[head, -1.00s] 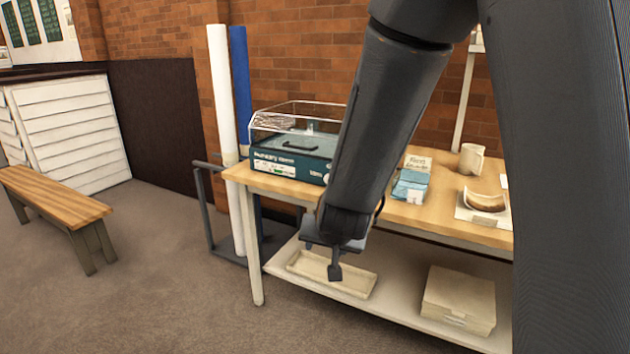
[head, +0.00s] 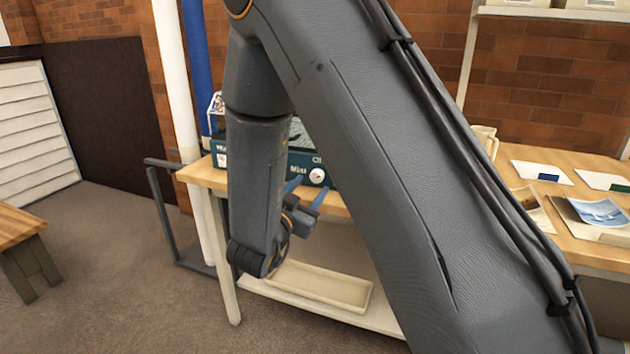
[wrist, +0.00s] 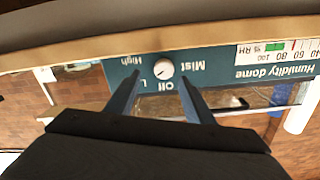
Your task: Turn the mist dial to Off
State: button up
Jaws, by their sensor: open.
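The mist dial (head: 317,175) is a round white knob on the teal front panel of the humidity dome (head: 298,160). In the upside-down wrist view the dial (wrist: 163,69) sits among the words Mist, Off and High, with a letter L beside Off. A small dark mark shows on its face, but I cannot tell surely which label it points to. My gripper (head: 306,190) is open and faces the panel. In the wrist view its two blue-grey fingers (wrist: 160,82) stand either side of the dial, apart from it as far as I can see. My arm hides much of the dome.
The dome stands on a wooden-topped table (head: 205,175) with a lower shelf holding a shallow cream tray (head: 320,285). White and blue rolls (head: 178,80) stand in a dark rack left of the table. Cards and photos (head: 597,212) lie at the right. A bench (head: 20,225) is at far left.

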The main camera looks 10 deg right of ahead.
aim_at(316, 178)
jog(key=shift+a+x, duration=0.25)
jog(key=shift+x, duration=2.1)
jog(key=shift+w, duration=0.2)
